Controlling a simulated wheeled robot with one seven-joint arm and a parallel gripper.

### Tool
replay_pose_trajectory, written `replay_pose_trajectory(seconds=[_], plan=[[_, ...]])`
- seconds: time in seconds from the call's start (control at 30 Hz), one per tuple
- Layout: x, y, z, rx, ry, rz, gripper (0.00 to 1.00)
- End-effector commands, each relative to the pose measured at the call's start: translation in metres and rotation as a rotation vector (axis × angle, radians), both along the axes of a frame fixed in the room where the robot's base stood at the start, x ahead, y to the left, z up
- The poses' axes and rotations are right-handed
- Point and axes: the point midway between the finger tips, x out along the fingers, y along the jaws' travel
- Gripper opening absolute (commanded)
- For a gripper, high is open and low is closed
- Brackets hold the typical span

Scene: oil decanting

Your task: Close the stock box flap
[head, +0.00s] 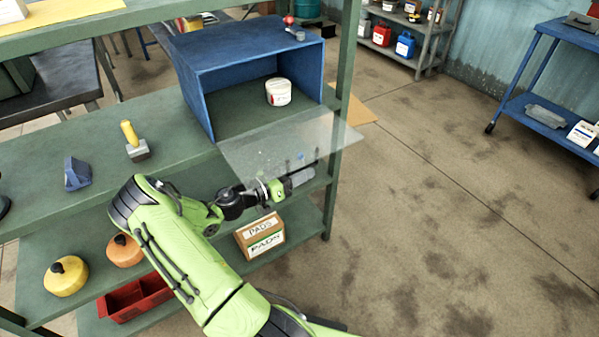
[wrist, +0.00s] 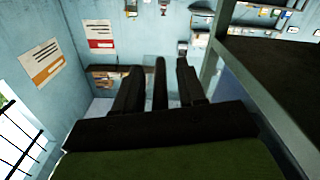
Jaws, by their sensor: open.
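The stock box (head: 235,62) is a blue open-fronted box on the green shelf. Its clear flap (head: 265,142) is down, sticking out from the bottom of the opening past the shelf's front edge. A white tub (head: 278,92) stands inside the box. My gripper (head: 303,165) is open and empty at the flap's outer part, and seems to be below it, partly seen through it. I cannot tell whether they touch. In the wrist view my gripper's dark fingers (wrist: 160,88) point toward the far wall, with nothing clearly between them.
A green shelf post (head: 346,90) stands just right of the box and flap. A yellow-handled tool (head: 131,138) and a blue block (head: 77,173) are on the shelf to the left. A PADS carton (head: 260,235) sits on the lower shelf below my gripper.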

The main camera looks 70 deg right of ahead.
Motion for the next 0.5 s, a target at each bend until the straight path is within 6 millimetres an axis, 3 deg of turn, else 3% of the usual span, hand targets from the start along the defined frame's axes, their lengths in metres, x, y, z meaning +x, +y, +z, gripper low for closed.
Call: replay_pose_trajectory(seconds=[0.1, 0.37, 0.5], plan=[[0.0002, 0.0002, 0.0003, 0.0, 0.0, 0.0, 0.4], [0.0008, 0.0002, 0.0001, 0.0, 0.0, 0.001, 0.0], [0.0013, 0.0002, 0.0001, 0.0, -0.001, 0.002, 0.0]])
